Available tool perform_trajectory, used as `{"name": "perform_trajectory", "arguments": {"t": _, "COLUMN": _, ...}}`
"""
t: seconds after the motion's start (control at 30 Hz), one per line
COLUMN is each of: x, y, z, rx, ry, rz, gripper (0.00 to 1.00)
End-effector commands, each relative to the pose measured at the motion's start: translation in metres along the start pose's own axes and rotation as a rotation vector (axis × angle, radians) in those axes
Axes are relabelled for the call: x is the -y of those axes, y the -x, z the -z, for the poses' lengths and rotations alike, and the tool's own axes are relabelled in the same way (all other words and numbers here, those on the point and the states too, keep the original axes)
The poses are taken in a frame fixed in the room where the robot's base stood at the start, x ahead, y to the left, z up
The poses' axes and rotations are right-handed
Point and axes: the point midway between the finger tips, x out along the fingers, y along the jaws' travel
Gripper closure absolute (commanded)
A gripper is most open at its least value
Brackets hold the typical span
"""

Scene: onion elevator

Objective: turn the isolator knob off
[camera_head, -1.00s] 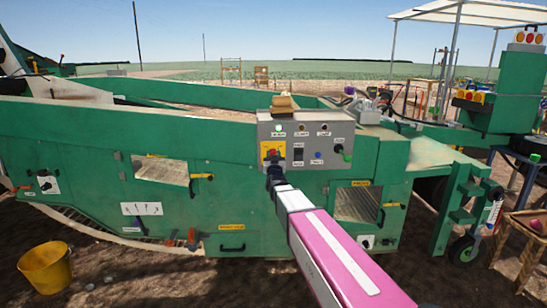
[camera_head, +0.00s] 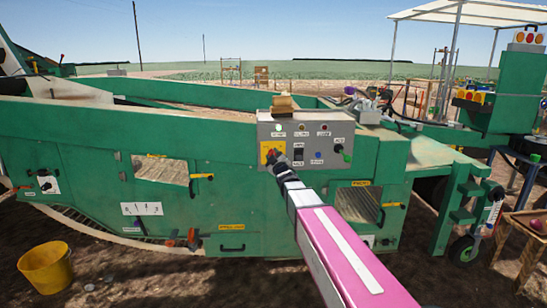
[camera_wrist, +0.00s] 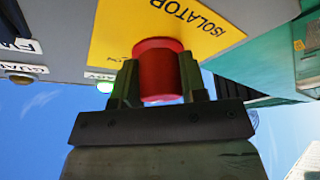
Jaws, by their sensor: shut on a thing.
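The red isolator knob (camera_wrist: 158,68) stands out from a yellow plate (camera_wrist: 185,22) marked ISOLATOR, which looks upside down in the wrist view. My gripper (camera_wrist: 158,84) is shut on the knob, one finger on each side. In the head view the yellow plate (camera_head: 266,149) is at the left of the grey control box (camera_head: 310,133). My gripper (camera_head: 273,158) reaches it from the lower right and hides the knob there. The knob's exact turn angle cannot be told.
The grey box also carries a lit green lamp (camera_head: 278,127), a dark switch (camera_head: 298,152), a blue button (camera_head: 318,154) and a green-topped lever (camera_head: 346,157). A tan object (camera_head: 283,104) sits on top. A yellow bucket (camera_head: 46,267) stands on the ground at the left.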

Motion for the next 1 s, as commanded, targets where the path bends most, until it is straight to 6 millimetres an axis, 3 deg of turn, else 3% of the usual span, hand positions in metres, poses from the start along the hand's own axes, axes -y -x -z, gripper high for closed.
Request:
{"name": "perform_trajectory", "arguments": {"t": 0.6, "x": -0.0007, "y": 0.0005, "z": 0.0001, "rx": 0.002, "ry": 0.527, "rz": 0.218, "gripper": 0.85}}
{"name": "perform_trajectory", "arguments": {"t": 1.0, "x": 0.0002, "y": 0.0006, "z": 0.0001, "rx": 0.001, "ry": 0.732, "rz": 0.304, "gripper": 0.85}}
